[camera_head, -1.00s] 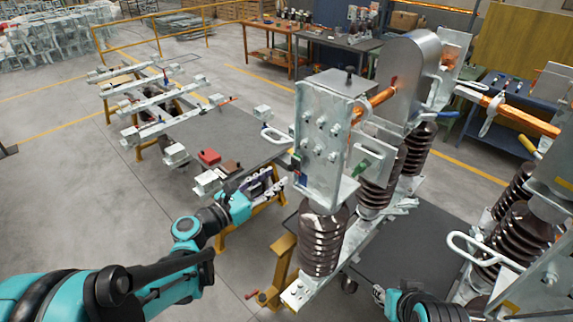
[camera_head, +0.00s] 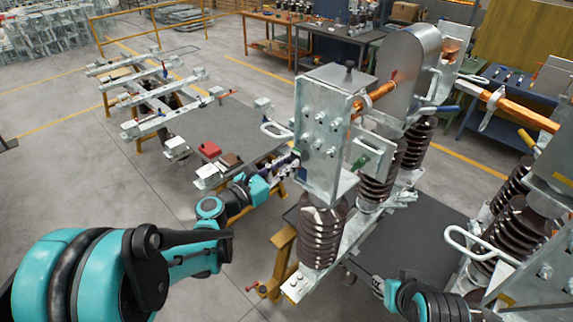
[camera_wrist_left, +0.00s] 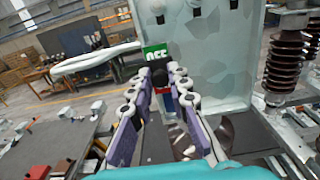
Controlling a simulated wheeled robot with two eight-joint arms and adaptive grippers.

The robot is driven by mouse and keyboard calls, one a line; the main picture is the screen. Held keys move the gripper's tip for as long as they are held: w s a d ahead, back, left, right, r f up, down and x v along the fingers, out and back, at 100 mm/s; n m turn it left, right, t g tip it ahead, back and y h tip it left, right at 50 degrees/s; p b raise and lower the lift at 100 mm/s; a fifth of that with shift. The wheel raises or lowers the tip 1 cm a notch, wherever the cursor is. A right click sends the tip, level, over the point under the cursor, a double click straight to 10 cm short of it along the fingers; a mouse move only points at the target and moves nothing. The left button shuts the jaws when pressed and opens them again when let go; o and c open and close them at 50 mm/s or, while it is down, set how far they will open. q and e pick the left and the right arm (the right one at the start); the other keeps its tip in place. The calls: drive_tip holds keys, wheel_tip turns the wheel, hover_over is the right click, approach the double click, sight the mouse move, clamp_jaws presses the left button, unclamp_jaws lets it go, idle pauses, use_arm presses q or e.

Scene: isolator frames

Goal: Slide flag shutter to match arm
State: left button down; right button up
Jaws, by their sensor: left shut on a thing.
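The flag shutter's black knob (camera_wrist_left: 160,77) sits between my left fingertips in the left wrist view, with a green lettered panel (camera_wrist_left: 155,53) just above it. A blue and red strip (camera_wrist_left: 170,101) shows below. My left gripper (camera_wrist_left: 161,85) is shut on the knob, purple-padded fingers closing around it. In the head view my left gripper (camera_head: 290,163) is at the left edge of the upright metal plate box (camera_head: 325,120). The orange copper arm (camera_head: 376,94) runs from behind this box to a rounded grey cover (camera_head: 408,80). My right gripper (camera_head: 379,287) is low, mostly hidden by its wrist.
Brown ribbed insulators (camera_head: 319,238) stand under the box. A wire loop handle (camera_head: 275,129) juts out left of it. A dark bench (camera_head: 235,122) with red and brown blocks lies behind my left arm. Open floor (camera_head: 60,190) is at left.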

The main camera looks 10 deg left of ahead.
use_arm(q)
wheel_tip(320, 180, up, 2)
drive_tip(key=shift+r+p, duration=0.2)
drive_tip(key=shift+p, duration=0.25)
drive_tip(key=shift+f, duration=0.1)
drive_tip(key=c, duration=1.4)
unclamp_jaws()
drive_tip(key=v, duration=1.2)
drive_tip(key=shift+f, duration=0.1)
